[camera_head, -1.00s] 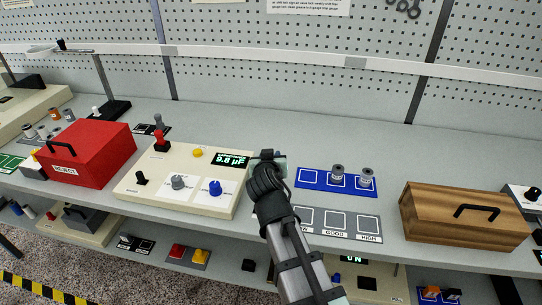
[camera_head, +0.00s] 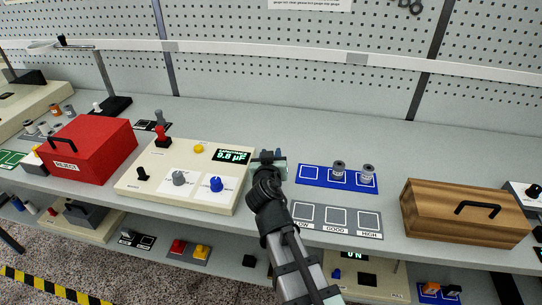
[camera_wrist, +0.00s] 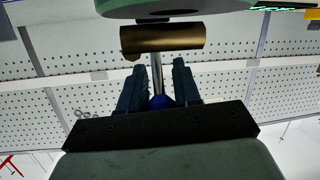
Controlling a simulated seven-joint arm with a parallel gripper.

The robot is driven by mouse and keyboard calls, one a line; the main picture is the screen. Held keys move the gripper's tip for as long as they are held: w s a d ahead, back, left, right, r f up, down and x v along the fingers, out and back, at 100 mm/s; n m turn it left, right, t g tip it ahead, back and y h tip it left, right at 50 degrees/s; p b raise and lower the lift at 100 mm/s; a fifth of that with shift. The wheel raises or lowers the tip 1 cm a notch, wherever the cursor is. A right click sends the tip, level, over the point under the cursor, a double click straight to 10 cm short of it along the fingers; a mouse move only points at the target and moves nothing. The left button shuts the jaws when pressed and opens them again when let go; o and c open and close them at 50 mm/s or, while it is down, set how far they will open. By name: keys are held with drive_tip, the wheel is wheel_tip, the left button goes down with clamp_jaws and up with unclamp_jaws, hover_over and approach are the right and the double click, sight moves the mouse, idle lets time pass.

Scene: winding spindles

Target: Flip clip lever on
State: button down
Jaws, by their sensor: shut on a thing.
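My gripper (camera_head: 268,158) is at the right edge of the cream instrument box (camera_head: 205,205), beside its lit display (camera_head: 232,155). My arm hides the lever in the head view. In the wrist view my two dark blue fingers (camera_wrist: 158,88) stand on either side of a thin silver lever rod (camera_wrist: 158,72) with a blue end (camera_wrist: 161,101). The gripper is shut on this lever. The rod runs up to a brass-coloured cylinder (camera_wrist: 162,39) beyond the fingertips. The box also bears a black switch (camera_head: 142,174), a red-topped part (camera_head: 162,133) and blue and grey knobs.
A red lidded bin (camera_head: 85,150) stands left of the box. A blue mat (camera_head: 313,174) with two grey cylinders lies to the right, behind a grey sorting tray (camera_head: 338,219). A wooden lidded box (camera_head: 465,215) is farther right. The bench behind is mostly clear.

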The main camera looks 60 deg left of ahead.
drive_tip(key=c, duration=0.9)
unclamp_jaws()
drive_tip(key=v, duration=0.7)
drive_tip(key=shift+d, duration=0.1)
drive_tip(key=shift+s+d, duration=0.1)
drive_tip(key=shift+s, duration=0.1)
